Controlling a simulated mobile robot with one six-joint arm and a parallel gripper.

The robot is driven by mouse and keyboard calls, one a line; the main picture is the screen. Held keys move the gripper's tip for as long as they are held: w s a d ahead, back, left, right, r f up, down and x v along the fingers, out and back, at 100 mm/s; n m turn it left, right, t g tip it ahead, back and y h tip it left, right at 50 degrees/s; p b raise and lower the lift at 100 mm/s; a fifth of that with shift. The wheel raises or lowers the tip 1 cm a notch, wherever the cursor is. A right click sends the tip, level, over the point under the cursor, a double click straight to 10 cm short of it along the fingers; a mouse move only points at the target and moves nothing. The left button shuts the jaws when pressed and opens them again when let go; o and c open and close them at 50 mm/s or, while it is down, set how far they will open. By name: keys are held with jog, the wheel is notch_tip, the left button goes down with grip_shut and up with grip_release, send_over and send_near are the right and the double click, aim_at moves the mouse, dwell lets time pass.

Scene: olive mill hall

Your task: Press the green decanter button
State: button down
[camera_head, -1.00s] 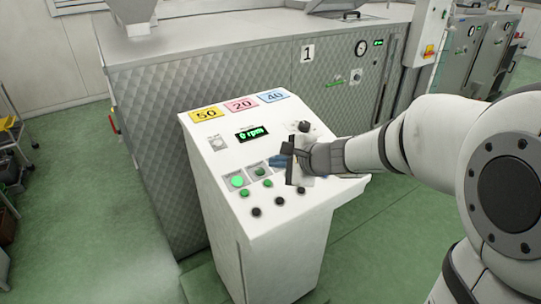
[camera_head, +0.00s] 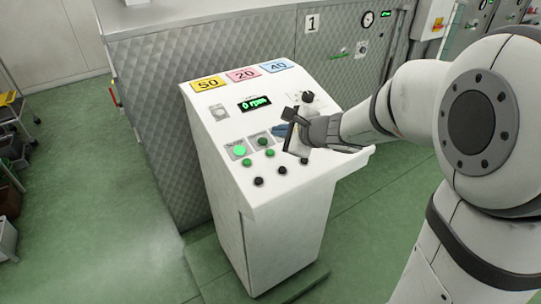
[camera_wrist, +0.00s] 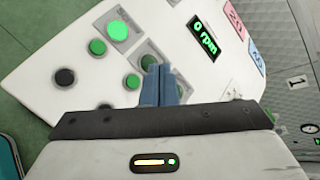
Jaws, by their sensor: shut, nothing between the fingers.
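A white control console (camera_head: 229,213) stands in front of my arm, with a sloped button panel. A bright lit green button (camera_head: 239,151) sits on a grey plate at the panel's left, also in the wrist view (camera_wrist: 117,29). A darker green button (camera_head: 262,141) sits on the neighbouring plate. Two more green buttons (camera_head: 246,162) (camera_head: 269,153) lie below these. I cannot read the labels, so which is the decanter button is unclear. My gripper (camera_wrist: 161,80) is shut and empty; its blue fingertips hover over the panel and partly cover the darker green button (camera_wrist: 148,62).
Several black knobs or buttons (camera_head: 258,182) line the panel's front. A display (camera_head: 254,103) reads 0 rpm. Yellow 50 (camera_head: 208,84), pink 20 (camera_head: 242,74) and blue 40 (camera_head: 277,65) labels sit above. A quilted metal machine (camera_head: 155,90) stands behind.

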aim_at(270, 152)
jog(key=f+b, duration=0.2)
jog(key=f, duration=0.1)
jog(key=w+f+b, duration=0.1)
jog(key=f+b, duration=0.1)
jog(key=shift+w+a+f, duration=0.1)
jog(key=shift+a+f, duration=0.05)
jog(key=shift+a, duration=0.25)
jog(key=shift+w+a+f+b, duration=0.1)
jog(key=shift+f+b, duration=0.2)
jog(key=shift+b, duration=0.05)
jog(key=shift+f, duration=0.1)
dwell(1.2)
jog(key=shift+w+f+b, duration=0.15)
jog(key=shift+f+b, duration=0.15)
jog(key=shift+b, duration=0.4)
jog(key=shift+a+f+b, duration=0.1)
jog(key=shift+f+b, duration=0.25)
jog(key=shift+b, duration=0.15)
dwell(0.4)
dwell(0.4)
jog(key=shift+r+p, duration=0.45)
jog(key=shift+r, duration=0.3)
